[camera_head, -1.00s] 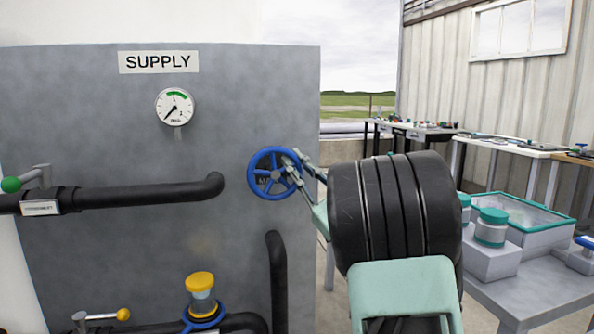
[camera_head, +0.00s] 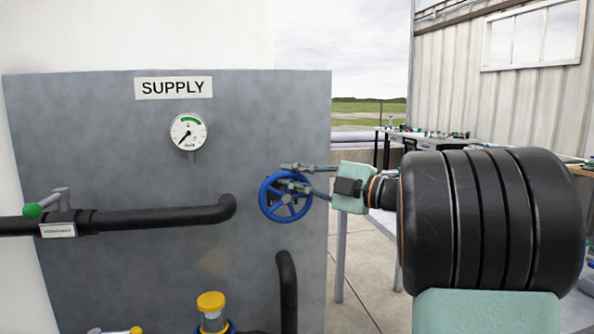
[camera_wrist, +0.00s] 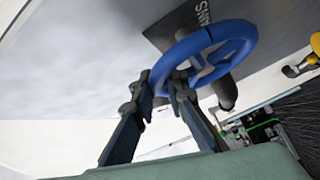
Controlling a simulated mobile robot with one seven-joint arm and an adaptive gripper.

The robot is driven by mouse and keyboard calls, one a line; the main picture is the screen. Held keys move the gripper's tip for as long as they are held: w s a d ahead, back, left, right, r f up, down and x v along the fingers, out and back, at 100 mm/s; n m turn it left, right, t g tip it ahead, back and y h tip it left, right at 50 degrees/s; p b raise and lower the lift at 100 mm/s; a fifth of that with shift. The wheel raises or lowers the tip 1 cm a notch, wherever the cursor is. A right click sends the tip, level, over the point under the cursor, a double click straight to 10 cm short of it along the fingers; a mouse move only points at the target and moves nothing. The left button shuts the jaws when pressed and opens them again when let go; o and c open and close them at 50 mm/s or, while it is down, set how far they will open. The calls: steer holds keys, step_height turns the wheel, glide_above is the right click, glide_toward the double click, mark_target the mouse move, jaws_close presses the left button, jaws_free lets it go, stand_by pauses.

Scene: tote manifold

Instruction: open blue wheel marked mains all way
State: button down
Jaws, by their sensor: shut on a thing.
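The blue wheel (camera_head: 264,198) is on the right part of the grey supply panel, with its spokes facing out. In the wrist view the wheel (camera_wrist: 228,44) fills the upper middle, and a dark plate behind it shows part of a label ending in "AINS". My gripper (camera_head: 292,177) reaches in from the right at the wheel's upper edge. In the wrist view my gripper (camera_wrist: 161,86) is shut on the near rim, one finger on each side. The fingers hide part of the rim and hub in the head view.
A round gauge (camera_head: 188,132) under the SUPPLY sign (camera_head: 174,88) has its needle low left. A green-knobbed lever (camera_head: 33,211) sits on the left pipe (camera_head: 150,216). A yellow-capped fitting (camera_head: 211,302) is below. Benches (camera_head: 390,145) stand behind at right.

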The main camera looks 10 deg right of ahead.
steer(key=shift+a+r+n+g+h+p, duration=0.3)
steer(key=shift+a+r+n+p, duration=0.05)
steer(key=shift+r+n+p, duration=0.15)
steer(key=shift+a, duration=0.1)
steer(key=c, duration=2.2)
jaws_free()
steer(key=shift+o, duration=1.2)
steer(key=shift+f, duration=0.2)
steer(key=v, duration=1.2)
